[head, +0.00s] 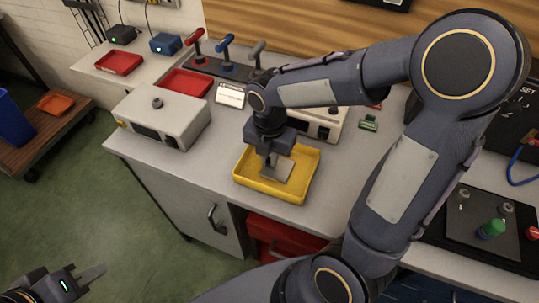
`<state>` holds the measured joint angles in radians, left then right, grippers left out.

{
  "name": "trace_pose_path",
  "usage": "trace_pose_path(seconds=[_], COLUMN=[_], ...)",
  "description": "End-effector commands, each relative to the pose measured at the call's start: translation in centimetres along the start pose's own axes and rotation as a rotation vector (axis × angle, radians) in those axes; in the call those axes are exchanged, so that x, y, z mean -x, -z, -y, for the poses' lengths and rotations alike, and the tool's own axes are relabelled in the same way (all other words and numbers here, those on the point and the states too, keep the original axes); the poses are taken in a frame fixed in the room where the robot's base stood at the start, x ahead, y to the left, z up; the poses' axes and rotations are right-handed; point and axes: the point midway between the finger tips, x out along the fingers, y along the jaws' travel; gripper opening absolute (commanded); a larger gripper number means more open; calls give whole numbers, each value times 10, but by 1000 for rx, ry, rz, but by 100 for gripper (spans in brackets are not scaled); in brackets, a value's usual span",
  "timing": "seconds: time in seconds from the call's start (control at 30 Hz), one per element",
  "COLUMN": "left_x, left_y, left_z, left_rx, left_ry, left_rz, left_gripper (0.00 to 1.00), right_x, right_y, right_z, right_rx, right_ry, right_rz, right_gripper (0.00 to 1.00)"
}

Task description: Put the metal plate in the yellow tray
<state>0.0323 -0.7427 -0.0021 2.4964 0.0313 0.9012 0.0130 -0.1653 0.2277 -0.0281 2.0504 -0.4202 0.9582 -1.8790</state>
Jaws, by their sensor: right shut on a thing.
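The yellow tray (306,184) sits on the light grey worktop near its front edge. My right gripper (270,164) points down into the tray and is shut on the metal plate (279,172). The plate is a small pale grey piece, partly hidden by the fingers. It appears within the tray's outline; I cannot tell whether it touches the tray floor. My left gripper (92,273) is at the bottom left, over the green floor and away from the worktop. Its fingers show edge-on, so its opening is unclear.
A grey box with a knob (172,113) stands left of the tray. Behind are a red tray (186,82), a rack with red, blue and grey handles (228,68) and a small white sign (230,95). A dark board with a green-topped part (491,229) lies at right.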

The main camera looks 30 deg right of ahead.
Motion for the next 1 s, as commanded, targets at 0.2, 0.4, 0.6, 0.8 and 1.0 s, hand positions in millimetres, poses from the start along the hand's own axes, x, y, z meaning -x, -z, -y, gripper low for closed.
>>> trace_pose_path(seconds=[0.2,0.4,0.6,0.8,1.0], left_x=[-3,-2,-2,1,4], left_y=[-1,-1,-1,1,2], left_z=[1,1,1,-1,-2], left_rx=[0,0,0,0,0], left_ry=[0,0,0,0,0], left_rz=[0,0,0,0,0], left_gripper=[25,25,25,25,25], right_x=[-4,-3,-3,12,54], right_y=[0,0,0,0,-1], right_z=[0,0,0,-1,-1], right_rx=[0,0,0,0,0], right_ry=[0,0,0,-3,-6], right_rz=[0,0,0,3,3], right_gripper=[13,34,34,34,34])
